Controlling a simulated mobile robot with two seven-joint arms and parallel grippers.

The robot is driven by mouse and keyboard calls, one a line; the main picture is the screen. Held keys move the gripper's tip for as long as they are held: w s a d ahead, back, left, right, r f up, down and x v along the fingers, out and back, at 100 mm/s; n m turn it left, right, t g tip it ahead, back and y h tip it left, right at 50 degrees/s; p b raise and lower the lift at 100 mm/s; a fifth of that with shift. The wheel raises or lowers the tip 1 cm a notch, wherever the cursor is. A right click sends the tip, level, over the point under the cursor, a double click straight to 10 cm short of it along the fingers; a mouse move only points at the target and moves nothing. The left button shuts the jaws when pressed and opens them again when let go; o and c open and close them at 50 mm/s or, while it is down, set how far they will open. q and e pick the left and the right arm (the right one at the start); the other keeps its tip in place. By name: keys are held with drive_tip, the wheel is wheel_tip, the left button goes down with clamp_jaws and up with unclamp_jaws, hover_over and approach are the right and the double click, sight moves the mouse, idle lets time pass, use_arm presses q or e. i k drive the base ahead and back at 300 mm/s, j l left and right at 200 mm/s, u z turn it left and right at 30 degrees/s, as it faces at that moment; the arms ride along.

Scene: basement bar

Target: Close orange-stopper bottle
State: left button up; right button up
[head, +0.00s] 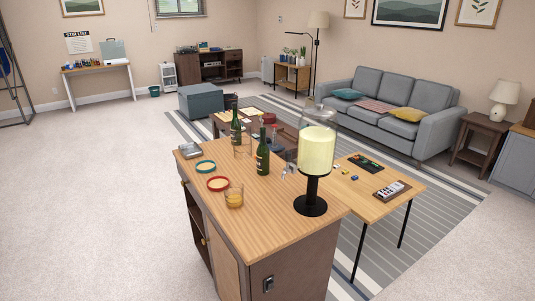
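Two dark green bottles stand upright on the wooden bar cabinet top (285,233). The nearer green bottle (263,158) is near the middle of the top, and the farther green bottle (237,130) is behind it to the left. Small lighter spots show at both bottle mouths, but they are too small to tell whether either is an orange stopper or whether it is seated. Neither of my grippers is in view.
A drink dispenser (317,150) on a black stand is at the cabinet's right. A side table (400,206) adjoins at right; carpet at left is clear.

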sight(263, 152)
drive_tip(key=u, duration=1.75)
drive_tip(key=i+u, duration=0.1)
drive_tip(key=i+z, duration=0.15)
drive_tip(key=i, duration=0.45)
drive_tip(key=i+j+z, duration=0.2)
drive_tip(key=i, duration=0.45)
drive_tip(key=i+z, duration=0.45)
drive_tip(key=i, duration=2.25)
drive_tip(key=i+z, duration=0.25)
drive_tip(key=i, duration=0.4)
drive_tip(key=i+j+z, duration=0.1)
drive_tip(key=i+z, duration=0.2)
drive_tip(key=i, duration=0.35)
